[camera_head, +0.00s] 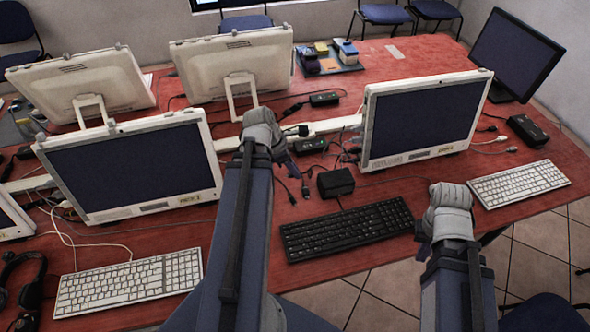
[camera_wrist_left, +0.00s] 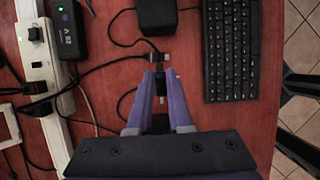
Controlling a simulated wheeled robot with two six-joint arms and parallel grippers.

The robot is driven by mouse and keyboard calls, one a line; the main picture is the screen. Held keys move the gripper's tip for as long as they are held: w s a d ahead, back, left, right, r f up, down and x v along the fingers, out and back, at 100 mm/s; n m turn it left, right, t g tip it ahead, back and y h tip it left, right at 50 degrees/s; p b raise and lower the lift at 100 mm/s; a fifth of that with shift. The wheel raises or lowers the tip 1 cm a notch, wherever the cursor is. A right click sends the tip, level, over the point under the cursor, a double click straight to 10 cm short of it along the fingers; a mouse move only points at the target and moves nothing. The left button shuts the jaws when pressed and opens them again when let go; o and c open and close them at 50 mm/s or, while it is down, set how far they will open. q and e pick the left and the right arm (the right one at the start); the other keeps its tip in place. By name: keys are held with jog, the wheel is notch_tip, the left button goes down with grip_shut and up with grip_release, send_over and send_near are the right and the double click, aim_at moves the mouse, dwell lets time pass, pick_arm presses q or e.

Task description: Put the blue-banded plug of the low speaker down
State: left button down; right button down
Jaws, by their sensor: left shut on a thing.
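My left gripper (camera_head: 288,168) is over the red table, between the power strip and the black box. In the left wrist view its purple fingers (camera_wrist_left: 160,82) are shut on a small dark plug (camera_wrist_left: 159,58) with a thin black cable. No blue band can be made out on it. A squat black box (camera_head: 336,182), perhaps the low speaker, stands beside it; it also shows in the left wrist view (camera_wrist_left: 157,16). My right gripper (camera_head: 424,246) hangs near the table's front edge; its fingers are too small to judge.
A white power strip (camera_wrist_left: 40,75) and a black adapter (camera_wrist_left: 69,30) lie left of the held plug. A black keyboard (camera_head: 347,228) lies in front of the box. Loose cables cross the table; monitors stand on both sides. Bare red table shows around the plug.

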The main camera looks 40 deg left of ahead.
pick_arm(q)
jog(key=b, duration=0.1)
send_over(313, 170)
jog(key=s+a, duration=0.1)
jog(key=f, duration=0.2)
notch_tip(313, 170, down, 9)
jog(key=b, duration=1)
jog(key=shift+s+f, duration=0.15)
jog(key=shift+f, duration=0.05)
jog(key=shift+f, duration=0.1)
jog(key=shift+f+b, duration=0.15)
jog(key=shift+b, duration=0.25)
jog(key=c, duration=0.8)
grip_release()
jog(key=shift+c, duration=0.2)
